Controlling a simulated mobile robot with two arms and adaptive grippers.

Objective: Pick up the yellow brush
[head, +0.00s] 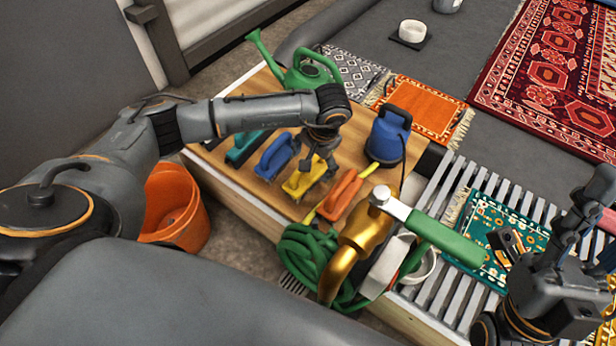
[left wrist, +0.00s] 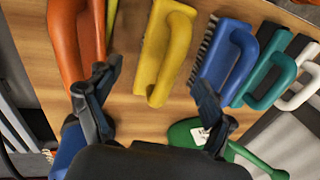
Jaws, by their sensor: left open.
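The yellow brush (head: 303,178) lies on the wooden table top, between a blue brush and an orange brush. My left gripper (head: 318,158) points down over it and hides part of it. In the left wrist view, the yellow brush (left wrist: 165,52) shows its long handle between the two spread fingers of my left gripper (left wrist: 155,80). That gripper is open and empty; whether a finger touches the brush cannot be told. My right gripper (head: 512,245) is at the lower right over the slatted rack, and its jaws do not show clearly.
The blue brush (head: 276,156) and the orange brush (head: 340,194) lie close on either side. An orange bucket (head: 175,210) is left of the table.

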